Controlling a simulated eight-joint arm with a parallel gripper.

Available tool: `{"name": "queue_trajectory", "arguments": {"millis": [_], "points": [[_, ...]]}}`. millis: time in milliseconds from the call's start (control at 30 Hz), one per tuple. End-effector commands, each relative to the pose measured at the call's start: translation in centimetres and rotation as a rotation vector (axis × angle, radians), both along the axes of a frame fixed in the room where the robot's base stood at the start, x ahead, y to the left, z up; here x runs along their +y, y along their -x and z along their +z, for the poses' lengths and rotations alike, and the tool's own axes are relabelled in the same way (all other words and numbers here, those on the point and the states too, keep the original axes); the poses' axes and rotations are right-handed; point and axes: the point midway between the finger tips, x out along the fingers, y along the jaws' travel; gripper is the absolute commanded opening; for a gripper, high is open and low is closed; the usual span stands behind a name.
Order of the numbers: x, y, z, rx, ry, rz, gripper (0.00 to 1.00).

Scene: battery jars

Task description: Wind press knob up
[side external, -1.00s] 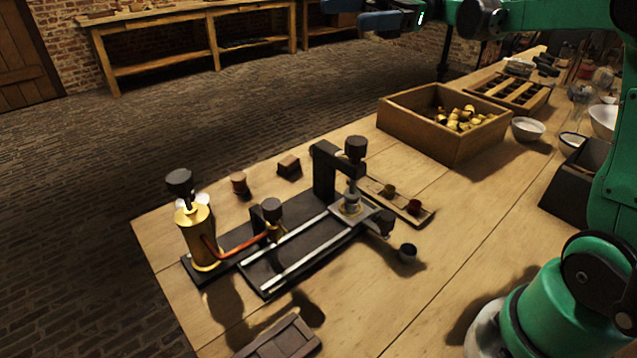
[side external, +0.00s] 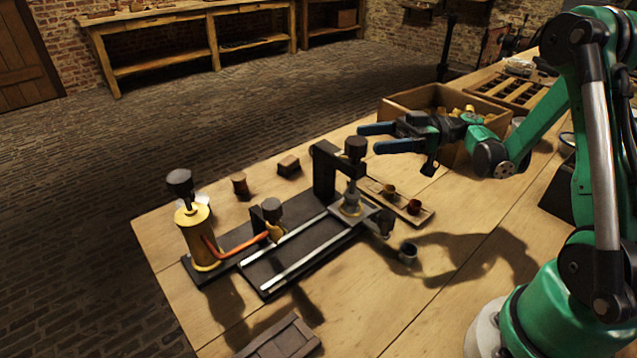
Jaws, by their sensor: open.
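The press (side external: 324,178) is a dark upright bracket at the right end of a dark base with two pale rails. Its dark press knob (side external: 356,148) sits on top of a vertical screw, above a small grey press head over a plate. My gripper (side external: 368,139) is open and empty, with its two blue-tipped fingers pointing left. In the picture the fingertips lie just right of the knob; I cannot tell the exact depth between them. The knob is not between the fingers as far as I can see.
A brass cylinder (side external: 198,238) with a dark knob stands at the base's left end. A small tray (side external: 425,216) with two little cups lies right of the press. A wooden box (side external: 400,101) is behind my gripper.

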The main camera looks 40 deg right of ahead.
Motion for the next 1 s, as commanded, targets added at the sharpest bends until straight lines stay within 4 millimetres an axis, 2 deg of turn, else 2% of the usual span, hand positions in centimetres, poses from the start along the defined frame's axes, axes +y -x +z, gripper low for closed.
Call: {"name": "queue_trajectory", "arguments": {"millis": [167, 533, 867, 1000], "points": [[0.3, 0.1, -0.5, -0.105, 0.055, -0.012, 0.78], [4.5, -2.1, -0.5, -0.110, 0.057, -0.011, 0.78], [4.9, -2.3, -0.5, -0.109, 0.057, -0.014, 0.78], [4.9, -2.3, -0.4, -0.109, 0.057, -0.014, 0.38]]}}
